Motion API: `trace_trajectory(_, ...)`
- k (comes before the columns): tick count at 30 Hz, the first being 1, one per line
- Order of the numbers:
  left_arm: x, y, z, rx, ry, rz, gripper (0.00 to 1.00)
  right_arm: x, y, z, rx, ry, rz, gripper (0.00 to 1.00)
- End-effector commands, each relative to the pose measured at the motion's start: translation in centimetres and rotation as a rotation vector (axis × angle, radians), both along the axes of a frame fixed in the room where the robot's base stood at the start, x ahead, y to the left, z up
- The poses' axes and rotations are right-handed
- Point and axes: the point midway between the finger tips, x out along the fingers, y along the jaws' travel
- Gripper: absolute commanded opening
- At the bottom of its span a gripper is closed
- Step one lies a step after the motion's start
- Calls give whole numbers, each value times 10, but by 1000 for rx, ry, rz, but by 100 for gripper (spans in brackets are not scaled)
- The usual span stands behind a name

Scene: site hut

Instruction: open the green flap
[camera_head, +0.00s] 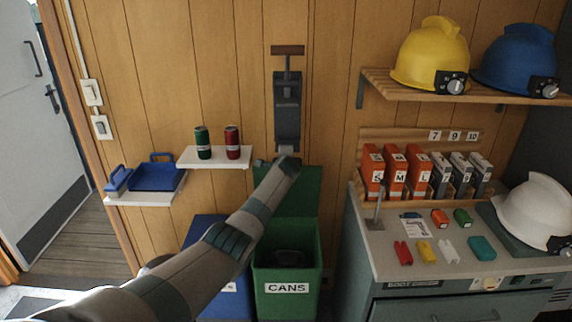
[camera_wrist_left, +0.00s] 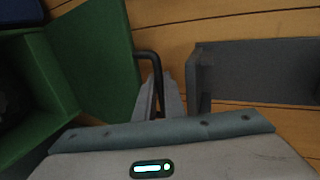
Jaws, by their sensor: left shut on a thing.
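The green flap (camera_head: 300,205) stands raised, roughly upright, at the back of the green bin (camera_head: 287,303) labelled CANS. The bin's mouth is uncovered and its inside looks dark. In the left wrist view the flap (camera_wrist_left: 95,50) carries a dark bent handle (camera_wrist_left: 149,58). My left gripper (camera_wrist_left: 160,95) is shut on this handle at the flap's edge. In the head view my left arm reaches across the bin to the flap's top, and its wrist hides the fingertips and part of the flap. My right gripper is in neither view.
A white shelf (camera_head: 214,165) with a green can (camera_head: 203,143) and a red can (camera_head: 232,142) is left of my wrist. A grey wall device (camera_head: 287,105) hangs just above it. A blue bin (camera_head: 205,230) stands left, a cabinet (camera_head: 420,262) right.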

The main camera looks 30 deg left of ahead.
Motion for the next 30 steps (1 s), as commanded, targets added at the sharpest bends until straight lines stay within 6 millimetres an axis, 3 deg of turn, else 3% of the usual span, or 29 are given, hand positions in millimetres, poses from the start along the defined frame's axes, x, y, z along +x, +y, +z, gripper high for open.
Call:
trace_trajectory(12,1,1,-1,2,3,0,0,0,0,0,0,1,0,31)
trace_trajectory(13,1,1,-1,2,3,0,14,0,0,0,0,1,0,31)
trace_trajectory(15,1,1,-1,1,3,0,28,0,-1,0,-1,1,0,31)
trace_trajectory(30,0,1,5,-1,1,0,28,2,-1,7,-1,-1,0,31)
